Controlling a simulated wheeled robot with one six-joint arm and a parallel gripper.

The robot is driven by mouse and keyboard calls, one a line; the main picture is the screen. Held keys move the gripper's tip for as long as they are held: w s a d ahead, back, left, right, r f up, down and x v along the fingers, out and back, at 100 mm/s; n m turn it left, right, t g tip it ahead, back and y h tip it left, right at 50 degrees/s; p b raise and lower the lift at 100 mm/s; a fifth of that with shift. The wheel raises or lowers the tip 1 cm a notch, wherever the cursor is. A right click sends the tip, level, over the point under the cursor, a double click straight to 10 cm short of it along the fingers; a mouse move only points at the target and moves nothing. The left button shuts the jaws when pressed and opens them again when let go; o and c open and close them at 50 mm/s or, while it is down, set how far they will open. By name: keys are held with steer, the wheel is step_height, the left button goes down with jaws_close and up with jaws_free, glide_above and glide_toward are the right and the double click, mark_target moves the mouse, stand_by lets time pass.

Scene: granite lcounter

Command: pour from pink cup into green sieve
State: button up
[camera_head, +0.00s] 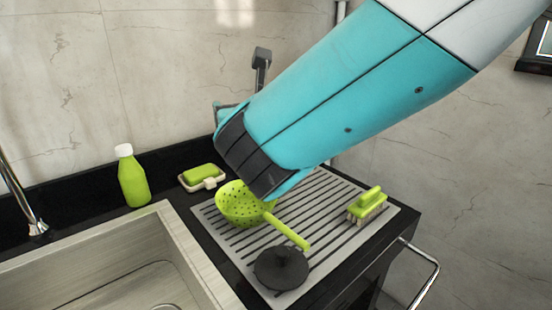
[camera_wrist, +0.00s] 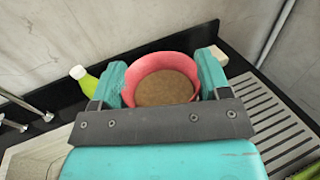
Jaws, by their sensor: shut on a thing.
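A green sieve (camera_head: 241,204) with a long handle lies on the ribbed drain board, its bowl to the left and its handle running toward the lower right. My gripper (camera_wrist: 161,88) is shut on the pink cup (camera_wrist: 129,84), one finger on each side of it in the wrist view. The cup's open mouth shows brown contents (camera_wrist: 165,88). The arm's end covers the area just above and behind the sieve. The cup's exact place over the sieve cannot be told.
A sponge on a dish (camera_head: 202,177) and a green bottle (camera_head: 132,177) stand at the back left. The sink (camera_head: 120,262) is left.

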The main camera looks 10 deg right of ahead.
steer(key=shift+h, duration=0.4)
steer(key=f, duration=0.2)
steer(key=s+f, duration=0.1)
steer(key=f, duration=0.3)
steer(key=shift+s+a+f+b, duration=0.25)
steer(key=shift+s+f+b, duration=0.15)
steer(key=shift+m, duration=0.3)
steer(key=s+f, duration=0.3)
steer(key=shift+s+a+f, duration=0.15)
steer(key=shift+a+f, duration=0.15)
steer(key=shift+f, duration=0.1)
steer(key=shift+r, duration=0.15)
